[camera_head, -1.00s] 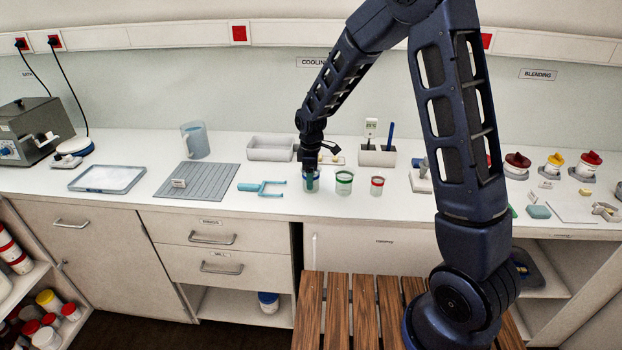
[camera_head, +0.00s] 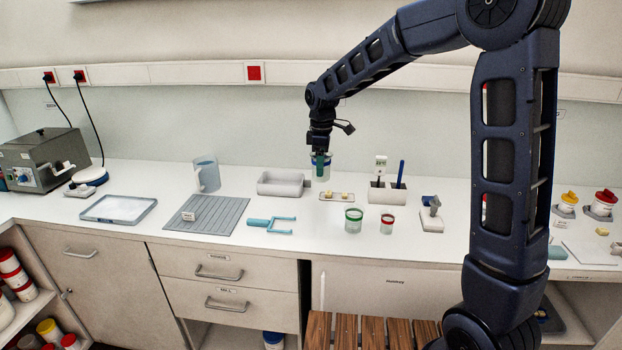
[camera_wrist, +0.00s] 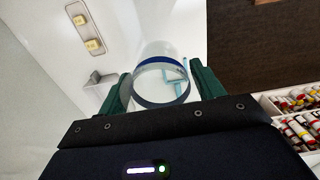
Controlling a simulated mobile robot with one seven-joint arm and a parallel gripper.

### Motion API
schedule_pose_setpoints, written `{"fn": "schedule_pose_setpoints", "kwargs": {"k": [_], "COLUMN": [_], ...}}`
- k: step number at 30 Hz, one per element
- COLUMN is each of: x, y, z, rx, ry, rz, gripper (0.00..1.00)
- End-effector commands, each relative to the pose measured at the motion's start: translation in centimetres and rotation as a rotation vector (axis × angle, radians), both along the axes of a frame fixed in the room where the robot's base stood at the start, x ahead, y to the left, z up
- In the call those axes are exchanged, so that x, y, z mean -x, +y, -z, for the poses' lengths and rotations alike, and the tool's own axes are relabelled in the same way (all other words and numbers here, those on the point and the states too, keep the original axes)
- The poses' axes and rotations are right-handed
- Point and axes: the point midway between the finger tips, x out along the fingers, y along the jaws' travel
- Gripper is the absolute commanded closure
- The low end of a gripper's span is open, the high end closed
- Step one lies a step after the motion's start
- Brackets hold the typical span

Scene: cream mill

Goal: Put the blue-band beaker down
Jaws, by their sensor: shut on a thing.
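The blue-band beaker (camera_head: 326,168), clear with a dark blue band, is between the green fingers of my gripper (camera_head: 319,163). In the wrist view, my gripper (camera_wrist: 160,88) is shut on the beaker (camera_wrist: 155,100), with one finger on each side. The beaker looks empty. In the head view it appears upright, near the back of the white counter (camera_head: 290,236), behind the green-band and red-band beakers. It looks raised above the counter, but the fingers hide part of it.
A blue fork-shaped tool (camera_head: 270,223) and grey mat (camera_head: 211,212) lie left. A white bin (camera_head: 280,190), a small tray with yellow pieces (camera_head: 336,201) and a holder (camera_head: 387,195) are nearby.

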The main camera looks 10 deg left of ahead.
Motion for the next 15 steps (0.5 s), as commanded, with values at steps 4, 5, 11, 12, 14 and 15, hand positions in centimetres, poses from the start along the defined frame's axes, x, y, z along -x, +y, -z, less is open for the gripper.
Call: {"fn": "schedule_pose_setpoints", "kwargs": {"k": [4,5,11,12,14,15], "x": [-1.0,-1.3,-4.4,-5.0,-5.9,-6.4], "y": [1.5,2.1,7.4,8.6,10.3,11.4], "z": [-0.8,-0.9,-1.8,-2.0,-2.1,-2.2], "rx": [0.000,0.000,0.000,0.000,0.000,0.000], "ry": [0.000,0.000,0.000,0.000,0.000,-0.001], "rz": [-0.004,-0.005,-0.013,-0.015,-0.016,-0.016], "gripper": [0.56,0.56,0.56,0.56,0.56,0.56]}}
